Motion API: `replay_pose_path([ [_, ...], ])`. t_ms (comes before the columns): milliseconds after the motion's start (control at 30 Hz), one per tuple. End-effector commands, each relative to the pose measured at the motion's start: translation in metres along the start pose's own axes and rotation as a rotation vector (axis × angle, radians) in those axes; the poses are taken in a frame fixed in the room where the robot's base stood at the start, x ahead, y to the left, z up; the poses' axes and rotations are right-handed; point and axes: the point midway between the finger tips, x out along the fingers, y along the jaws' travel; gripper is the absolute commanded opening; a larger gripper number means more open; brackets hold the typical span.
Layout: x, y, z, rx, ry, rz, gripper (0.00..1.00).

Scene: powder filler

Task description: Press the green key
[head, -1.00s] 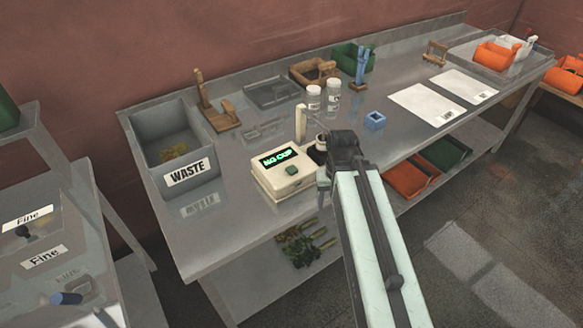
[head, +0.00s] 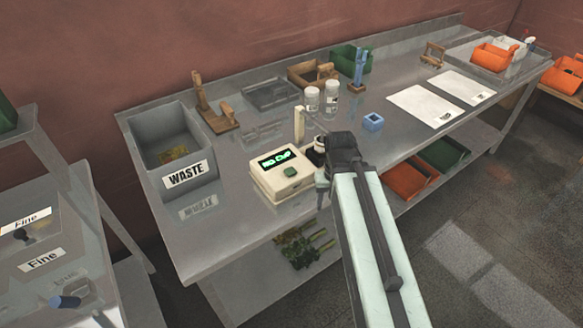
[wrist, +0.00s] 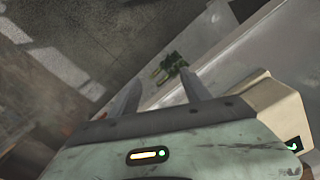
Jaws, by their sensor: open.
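The powder filler (head: 277,184) is a cream box on the metal bench, with a dark screen (head: 288,159) that reads "NO CUP" in green. The green key (head: 290,172) sits on its top face below the screen. My gripper (head: 320,187) hangs just right of the filler's front right corner, apart from the key. In the wrist view its two fingers (wrist: 160,88) stand apart with nothing between them. The filler's side (wrist: 268,105) shows there at the right, with a lit bit of its screen (wrist: 294,144). The green key is not visible in the wrist view.
A grey waste bin (head: 166,150) stands left of the filler. Two lidded jars (head: 321,100) and a small blue cup (head: 373,121) stand behind and right of it. The bench edge lies in front of the filler, and a lower shelf holds green plant-like items (head: 303,245).

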Motion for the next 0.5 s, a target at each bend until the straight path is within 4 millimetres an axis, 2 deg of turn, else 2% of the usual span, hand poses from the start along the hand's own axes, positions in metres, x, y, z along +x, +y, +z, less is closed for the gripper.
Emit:
replay_pose_path([
  [333,0.0,0.0,0.0,0.0,0.0,0.0,0.55],
  [500,0.0,0.0,0.0,0.0,0.0,0.0,0.08],
])
